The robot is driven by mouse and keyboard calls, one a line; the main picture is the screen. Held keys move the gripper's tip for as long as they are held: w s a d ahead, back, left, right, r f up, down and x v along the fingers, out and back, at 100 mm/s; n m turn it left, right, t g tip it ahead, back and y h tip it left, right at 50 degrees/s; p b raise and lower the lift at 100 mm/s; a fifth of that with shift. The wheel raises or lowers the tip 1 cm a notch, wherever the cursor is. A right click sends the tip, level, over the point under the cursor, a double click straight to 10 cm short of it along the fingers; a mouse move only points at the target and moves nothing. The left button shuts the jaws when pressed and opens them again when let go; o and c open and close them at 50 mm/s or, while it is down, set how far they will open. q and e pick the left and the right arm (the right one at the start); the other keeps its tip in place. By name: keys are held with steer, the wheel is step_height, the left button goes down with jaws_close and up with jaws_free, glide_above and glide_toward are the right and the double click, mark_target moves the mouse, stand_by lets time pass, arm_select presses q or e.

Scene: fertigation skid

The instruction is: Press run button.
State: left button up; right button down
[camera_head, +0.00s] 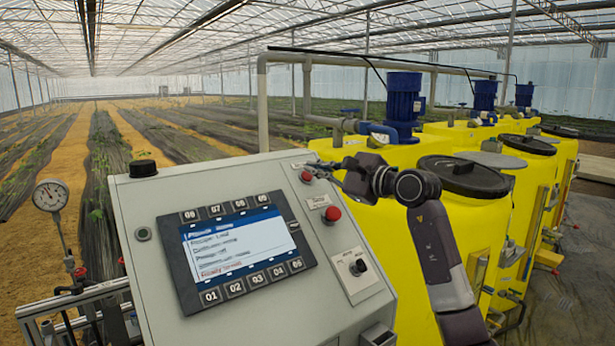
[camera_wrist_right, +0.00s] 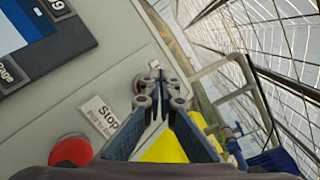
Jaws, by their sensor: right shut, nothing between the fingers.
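The grey control panel (camera_head: 250,290) stands in front of me with a lit screen (camera_head: 238,248). A small red button (camera_head: 306,176) sits near its upper right corner. Below it are a label plate (camera_head: 318,201) and a red mushroom button (camera_head: 332,214). In the wrist view the plate (camera_wrist_right: 100,117) reads "Stop", next to a red button (camera_wrist_right: 72,150). I cannot read a run label. My right gripper (camera_head: 318,170) is shut and empty beside the small red button; contact is unclear. In the wrist view its fingertips (camera_wrist_right: 158,85) cover the panel there. My left gripper is not in view.
A black selector switch (camera_head: 357,267) is lower right on the panel, a dark button (camera_head: 143,233) left of the screen. A black knob (camera_head: 142,168) stands on the top left edge. Yellow tanks (camera_head: 470,225) with blue motors (camera_head: 403,100) stand close behind my right arm.

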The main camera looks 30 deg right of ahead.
steer(key=shift+f, duration=0.1)
steer(key=shift+w+f, duration=0.2)
steer(key=shift+w, duration=0.1)
steer(key=shift+w+f+b, duration=0.2)
steer(key=shift+f+b, duration=0.15)
stand_by(0.7)
steer(key=shift+s+r, duration=0.1)
steer(key=shift+r, duration=0.05)
steer(key=shift+s+r, duration=0.4)
steer(key=shift+r, duration=0.05)
stand_by(0.4)
steer(key=shift+s+r, duration=0.35)
steer(key=shift+r, duration=0.2)
steer(key=s+r, duration=0.2)
steer(key=shift+s+d+r+p, duration=0.1)
steer(key=shift+s+r+p, duration=0.2)
steer(key=shift+p, duration=0.1)
